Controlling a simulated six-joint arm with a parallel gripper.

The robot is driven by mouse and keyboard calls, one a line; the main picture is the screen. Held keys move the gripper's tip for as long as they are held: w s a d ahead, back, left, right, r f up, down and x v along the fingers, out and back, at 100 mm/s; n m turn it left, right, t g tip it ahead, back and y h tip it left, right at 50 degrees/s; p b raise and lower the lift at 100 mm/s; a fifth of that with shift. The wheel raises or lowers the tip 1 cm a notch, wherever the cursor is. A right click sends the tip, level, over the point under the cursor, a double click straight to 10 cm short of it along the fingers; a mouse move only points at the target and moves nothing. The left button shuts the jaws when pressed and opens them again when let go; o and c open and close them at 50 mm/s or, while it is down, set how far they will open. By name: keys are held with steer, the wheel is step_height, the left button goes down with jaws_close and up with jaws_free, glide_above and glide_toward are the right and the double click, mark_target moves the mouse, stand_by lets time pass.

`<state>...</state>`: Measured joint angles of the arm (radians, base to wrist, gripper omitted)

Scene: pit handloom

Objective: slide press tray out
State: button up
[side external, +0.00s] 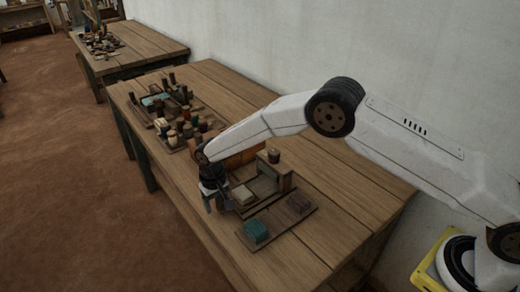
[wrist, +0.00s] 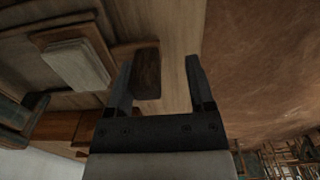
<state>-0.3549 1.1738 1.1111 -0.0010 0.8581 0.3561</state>
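The press tray (wrist: 107,46) is a wooden tray holding a pale block (wrist: 75,64) on a brown base; the block also shows in the side view (side external: 242,194). A dark brown handle-like piece (wrist: 147,72) sticks out from the tray's side. My gripper (wrist: 161,62) is open, with its two fingers on either side of this piece. The piece lies closer to the left finger, and I cannot tell whether they touch. In the side view my gripper (side external: 217,203) points down at the tray's front-left side, near the table's front edge. My wrist partly hides the tray there.
A wooden stand (side external: 277,171) carries a small dark jar (side external: 273,156) behind the tray. A flat board (side external: 276,219) with a teal block (side external: 256,231) and a brown block (side external: 299,203) lies in front. Several spools and pots crowd the left. The table's right end is clear.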

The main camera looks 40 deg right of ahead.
stand_by(0.4)
steer(key=shift+d, duration=0.35)
steer(key=shift+o, duration=0.2)
steer(key=shift+o, duration=0.6)
steer(key=shift+r, duration=0.1)
steer(key=shift+r, duration=3.15)
